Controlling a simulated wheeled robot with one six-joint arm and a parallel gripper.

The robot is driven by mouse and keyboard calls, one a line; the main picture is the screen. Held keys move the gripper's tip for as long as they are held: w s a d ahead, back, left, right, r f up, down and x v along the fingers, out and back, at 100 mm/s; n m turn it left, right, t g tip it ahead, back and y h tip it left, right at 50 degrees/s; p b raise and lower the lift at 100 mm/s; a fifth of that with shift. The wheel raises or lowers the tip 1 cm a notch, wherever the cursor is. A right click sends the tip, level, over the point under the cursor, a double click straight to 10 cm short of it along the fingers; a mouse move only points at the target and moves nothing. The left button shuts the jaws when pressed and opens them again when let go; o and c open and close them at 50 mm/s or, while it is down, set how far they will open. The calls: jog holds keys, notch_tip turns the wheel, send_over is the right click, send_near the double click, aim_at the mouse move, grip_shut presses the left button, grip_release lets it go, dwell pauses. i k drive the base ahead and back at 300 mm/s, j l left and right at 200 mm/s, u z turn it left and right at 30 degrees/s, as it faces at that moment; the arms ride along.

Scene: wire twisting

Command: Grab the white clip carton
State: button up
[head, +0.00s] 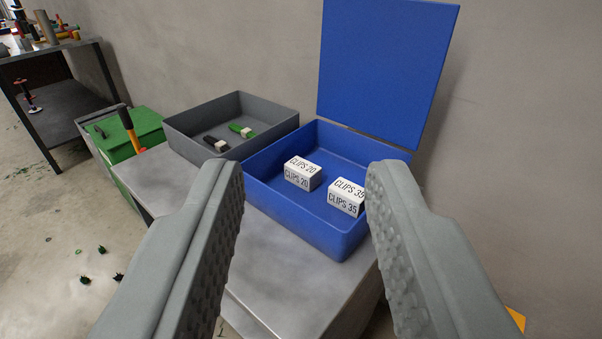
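Two white clip cartons sit inside an open blue box (300,223). The left carton (302,173) reads "CLIPS 20". The right carton (346,198) reads "CLIPS 35", and its right end is close to or partly behind my right finger in the picture. My gripper (304,185) is open and empty, with its two grey ridged fingers spread wide at either side of the view. The blue box and both cartons appear between the fingers, farther away.
The blue lid (385,60) stands raised at the box's back. A grey tray (270,103) with small black and green items sits left of it on a metal table (275,270). A green box (140,135) with an orange-handled tool (128,125) stands farther left. A wall rises behind.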

aim_at(307, 175)
jog(key=i+j, duration=0.2)
jog(key=i+j+z, duration=0.1)
jog(key=j, duration=0.35)
jog(key=i+j+z, duration=0.1)
jog(key=i+j, duration=0.2)
